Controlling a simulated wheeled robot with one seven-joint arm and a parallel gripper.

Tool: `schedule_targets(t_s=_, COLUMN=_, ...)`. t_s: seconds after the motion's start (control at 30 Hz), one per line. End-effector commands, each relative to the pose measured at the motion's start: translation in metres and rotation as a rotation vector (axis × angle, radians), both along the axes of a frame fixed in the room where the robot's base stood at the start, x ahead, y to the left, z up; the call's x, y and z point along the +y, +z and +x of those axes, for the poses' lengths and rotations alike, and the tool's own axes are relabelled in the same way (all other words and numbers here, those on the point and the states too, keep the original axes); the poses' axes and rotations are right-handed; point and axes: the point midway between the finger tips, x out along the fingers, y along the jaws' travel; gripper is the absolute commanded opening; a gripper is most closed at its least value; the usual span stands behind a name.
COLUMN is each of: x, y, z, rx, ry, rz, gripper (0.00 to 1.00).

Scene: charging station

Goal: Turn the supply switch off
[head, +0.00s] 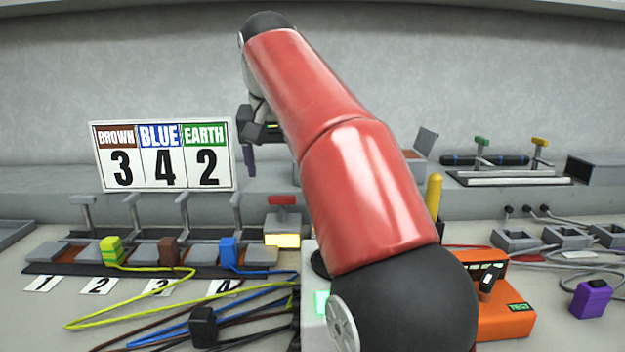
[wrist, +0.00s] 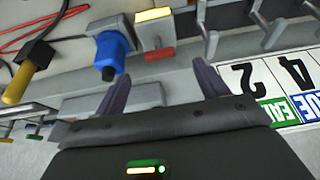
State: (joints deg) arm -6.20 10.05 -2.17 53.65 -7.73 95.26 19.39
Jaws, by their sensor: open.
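The supply switch shows a red-topped handle (head: 282,201) standing up on a grey base, with a lit yellow lamp panel (head: 283,240) in front. In the wrist view the red handle (wrist: 160,54) and lit lamp (wrist: 154,14) lie just beyond my fingertips, between them in the picture. My gripper (wrist: 160,72) is open and empty, with no visible contact on the handle. In the head view my gripper (head: 250,170) hangs behind and above the switch, partly hidden by my red arm.
Grey-handled clamps hold green-yellow (head: 111,250), brown (head: 168,250) and blue (head: 228,250) connectors left of the switch. A number card (head: 164,156) stands behind. A blue plug-like part (wrist: 110,54) is beside the switch. An orange tester (head: 505,312) sits right. Loose cables cover the front.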

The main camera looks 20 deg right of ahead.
Motion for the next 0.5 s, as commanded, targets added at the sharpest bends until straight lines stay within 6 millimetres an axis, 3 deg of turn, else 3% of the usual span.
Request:
schedule_targets(t_s=0.17, x=0.0, y=-0.005, z=0.007, rx=0.002, ry=-0.012, rz=0.0, gripper=0.73)
schedule_targets(t_s=0.5, x=-0.007, y=-0.054, z=0.025, rx=0.0, ry=-0.01, rz=-0.001, gripper=0.73)
